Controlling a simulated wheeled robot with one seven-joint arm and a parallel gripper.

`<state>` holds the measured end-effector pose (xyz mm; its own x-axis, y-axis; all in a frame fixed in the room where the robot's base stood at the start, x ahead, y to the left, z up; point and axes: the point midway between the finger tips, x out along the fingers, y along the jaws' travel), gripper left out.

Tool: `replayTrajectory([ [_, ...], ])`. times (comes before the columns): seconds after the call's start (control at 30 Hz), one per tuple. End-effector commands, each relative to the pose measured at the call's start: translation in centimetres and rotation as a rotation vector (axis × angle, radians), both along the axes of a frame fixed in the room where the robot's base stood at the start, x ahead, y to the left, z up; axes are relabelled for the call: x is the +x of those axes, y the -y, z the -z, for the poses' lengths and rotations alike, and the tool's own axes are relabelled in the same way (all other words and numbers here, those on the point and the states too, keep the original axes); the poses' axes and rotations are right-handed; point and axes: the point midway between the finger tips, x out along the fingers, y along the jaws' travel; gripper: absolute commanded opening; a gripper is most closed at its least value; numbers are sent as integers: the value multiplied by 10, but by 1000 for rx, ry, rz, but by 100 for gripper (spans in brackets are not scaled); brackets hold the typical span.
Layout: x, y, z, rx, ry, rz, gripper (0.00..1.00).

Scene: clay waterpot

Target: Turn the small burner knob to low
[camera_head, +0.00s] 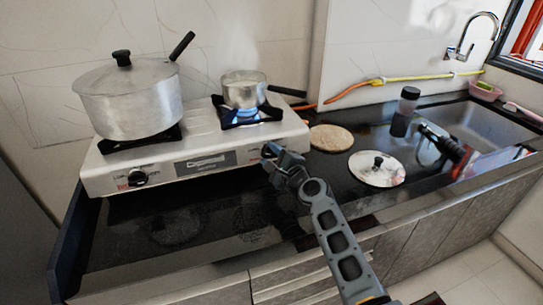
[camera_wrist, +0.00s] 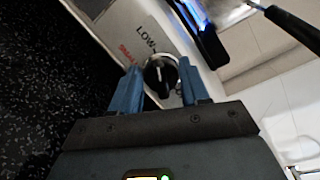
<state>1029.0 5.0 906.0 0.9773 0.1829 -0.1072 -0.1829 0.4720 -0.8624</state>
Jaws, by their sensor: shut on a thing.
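The small burner knob (camera_wrist: 160,75) is black and round with a pale pointer line, on the white front of the gas stove (camera_head: 222,143). In the wrist view it sits between the two blue fingers of my gripper (camera_wrist: 161,88), beside a printed "LOW" label. In the head view my gripper (camera_head: 272,157) is at the right end of the stove's front and largely hides this knob. My gripper is shut on the knob. A blue flame (camera_head: 246,113) burns under the small pot (camera_head: 244,90) on the right burner.
A large lidded pot (camera_head: 131,102) stands on the left burner, above another black knob (camera_head: 138,177). Right of the stove are a round tan board (camera_head: 331,138), a metal lid (camera_head: 377,168), a dark bottle (camera_head: 405,111) and a sink (camera_head: 470,122). The dark counter before the stove is clear.

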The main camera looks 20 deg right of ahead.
Motion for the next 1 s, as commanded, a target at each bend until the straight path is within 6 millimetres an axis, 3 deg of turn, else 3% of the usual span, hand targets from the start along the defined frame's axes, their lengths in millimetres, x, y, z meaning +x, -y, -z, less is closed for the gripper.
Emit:
replayTrajectory([
  [0.3,0,-2,1,-127,-1,-31,15],
  [0.87,0,-2,1,-157,-1,-37,15],
  [0.9,0,-2,1,-157,-1,-37,47],
  [1.0,0,-2,1,-156,-1,-36,57],
])
